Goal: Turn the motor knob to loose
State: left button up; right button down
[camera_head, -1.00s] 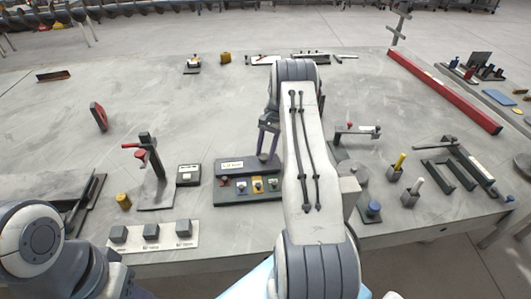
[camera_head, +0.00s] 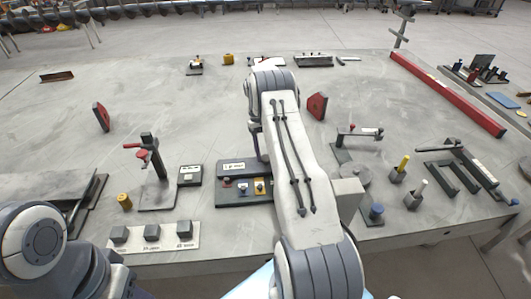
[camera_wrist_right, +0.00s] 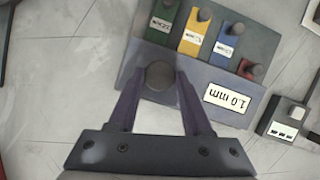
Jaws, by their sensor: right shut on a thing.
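A dark grey control panel (camera_head: 232,198) stands near the front middle of the table. It carries a white label (camera_wrist_right: 227,101), which appears upside down as "1.0 mm" in the right wrist view, and coloured tiles with small knobs: green (camera_wrist_right: 162,24), yellow (camera_wrist_right: 194,32), blue (camera_wrist_right: 228,45) and red (camera_wrist_right: 249,72). My right gripper (camera_wrist_right: 160,78) is shut on a round grey knob (camera_wrist_right: 159,73) at the panel's raised part. In the head view, my right arm hides this knob and the panel's right end. My left gripper is out of the picture.
A small box (camera_head: 189,175) stands left of the panel, and a stand with a red lever (camera_head: 147,165) beyond it. A strip with several grey blocks (camera_head: 152,232) lies at the front left. A grey disc (camera_head: 355,174) and upright pegs are to the right. The table's middle is mostly clear.

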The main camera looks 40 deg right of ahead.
jog(key=n+h, duration=0.1)
jog(key=n, duration=0.1)
jog(key=n+h, duration=0.1)
jog(key=n, duration=0.2)
jog(key=shift+w+a+r, duration=0.1)
jog(key=shift+a, duration=0.05)
jog(key=shift+n, duration=0.3)
dwell(0.3)
jog(key=shift+c, duration=1.7)
grip_release()
jog(key=v, duration=1)
jog(key=shift+a+r+b, duration=0.15)
jog(key=shift+a+b, duration=0.05)
jog(key=shift+b, duration=0.25)
jog(key=shift+w, duration=0.1)
